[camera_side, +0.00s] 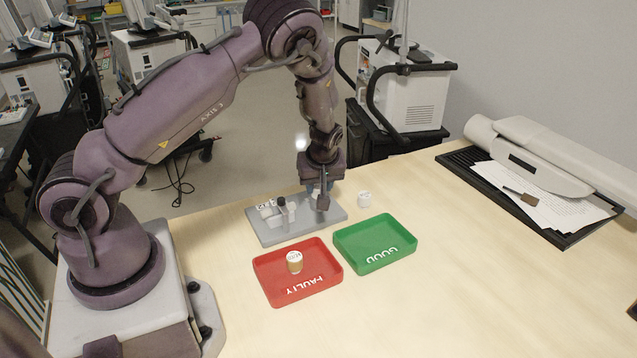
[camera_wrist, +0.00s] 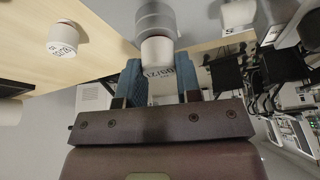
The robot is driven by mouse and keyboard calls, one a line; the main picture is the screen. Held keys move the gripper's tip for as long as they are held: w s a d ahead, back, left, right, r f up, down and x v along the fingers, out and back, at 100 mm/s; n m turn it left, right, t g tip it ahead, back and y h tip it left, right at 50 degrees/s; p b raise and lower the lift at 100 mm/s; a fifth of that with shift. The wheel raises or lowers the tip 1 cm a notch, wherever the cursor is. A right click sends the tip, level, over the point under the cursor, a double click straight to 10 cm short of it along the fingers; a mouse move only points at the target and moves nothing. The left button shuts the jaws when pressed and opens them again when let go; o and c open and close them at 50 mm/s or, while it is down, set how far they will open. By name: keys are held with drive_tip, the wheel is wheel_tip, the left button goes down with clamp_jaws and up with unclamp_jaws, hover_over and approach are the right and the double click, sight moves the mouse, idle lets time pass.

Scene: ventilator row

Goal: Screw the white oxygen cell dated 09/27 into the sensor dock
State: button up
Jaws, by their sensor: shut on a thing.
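My gripper (camera_side: 318,190) is over the right part of the grey sensor dock (camera_side: 283,232). In the wrist view its blue fingers (camera_wrist: 160,85) are shut on a white oxygen cell (camera_wrist: 157,55).
A red FAULTY tray (camera_side: 275,292) holds a tan-and-white cell (camera_side: 294,262). An empty green GOOD tray (camera_side: 350,262) is beside it. Small fittings and a dark-topped post (camera_side: 282,205) stand on the dock's left part.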

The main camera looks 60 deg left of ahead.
idle(0.4)
drive_tip(key=m+t, duration=0.1)
drive_tip(key=m, duration=0.1)
drive_tip(key=m+t, duration=0.1)
drive_tip(key=m, duration=0.2)
drive_tip(key=shift+a+h, duration=0.1)
drive_tip(key=shift+h, duration=0.2)
drive_tip(key=shift+m, duration=0.6)
drive_tip(key=shift+h, duration=0.3)
drive_tip(key=shift+m, duration=0.7)
drive_tip(key=shift+f+m+t+h, duration=0.1)
drive_tip(key=shift+m+t+h, duration=0.3)
drive_tip(key=shift+m, duration=0.2)
drive_tip(key=shift+m+h, duration=0.4)
drive_tip(key=shift+m, duration=1)
